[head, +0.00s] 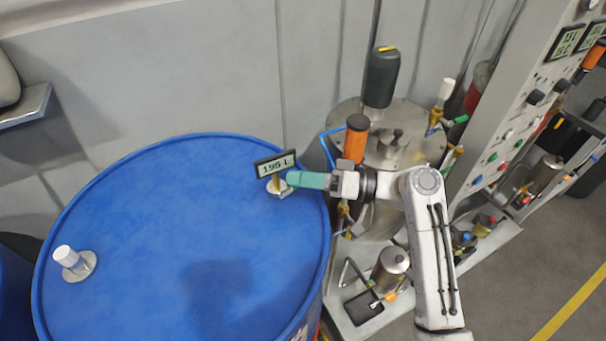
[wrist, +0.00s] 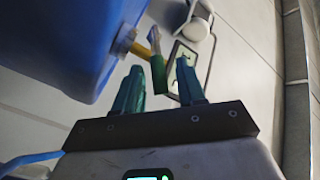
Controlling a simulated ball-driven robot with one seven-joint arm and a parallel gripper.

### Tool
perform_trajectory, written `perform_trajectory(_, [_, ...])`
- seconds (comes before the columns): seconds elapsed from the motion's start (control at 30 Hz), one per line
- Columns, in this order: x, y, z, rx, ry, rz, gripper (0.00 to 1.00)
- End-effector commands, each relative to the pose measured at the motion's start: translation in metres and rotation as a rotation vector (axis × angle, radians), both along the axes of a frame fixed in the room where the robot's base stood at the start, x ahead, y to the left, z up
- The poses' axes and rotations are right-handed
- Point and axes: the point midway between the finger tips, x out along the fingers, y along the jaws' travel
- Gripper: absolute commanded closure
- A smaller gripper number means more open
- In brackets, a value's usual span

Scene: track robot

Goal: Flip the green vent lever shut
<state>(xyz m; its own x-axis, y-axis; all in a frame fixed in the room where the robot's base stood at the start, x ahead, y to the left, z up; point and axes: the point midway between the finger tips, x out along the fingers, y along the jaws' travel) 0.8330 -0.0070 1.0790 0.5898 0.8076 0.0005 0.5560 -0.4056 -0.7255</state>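The green lever (wrist: 159,74) shows in the wrist view, joined to a brass fitting (wrist: 125,41) at the blue drum (wrist: 60,40). My gripper (wrist: 158,68) is open, with its two teal fingers apart and the lever's end between them. I cannot tell whether either finger touches it. In the head view my gripper (head: 290,179) reaches from the right to the fitting (head: 276,187) on the right part of the drum top (head: 180,230). The lever itself is hidden there by the fingers.
A small display (head: 275,164) reading about 195 L stands right above the fitting. A white-capped bung (head: 70,258) is at the drum's left. Most of the drum top is clear.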

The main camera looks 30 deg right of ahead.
Motion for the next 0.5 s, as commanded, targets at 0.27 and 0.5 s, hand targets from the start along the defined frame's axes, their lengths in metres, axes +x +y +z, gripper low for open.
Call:
perform_trajectory(0.27, [0.0001, 0.0003, -0.0004, 0.000, 0.000, 0.000, 0.65])
perform_trajectory(0.5, [0.0001, 0.0002, -0.0004, 0.001, 0.001, 0.000, 0.88])
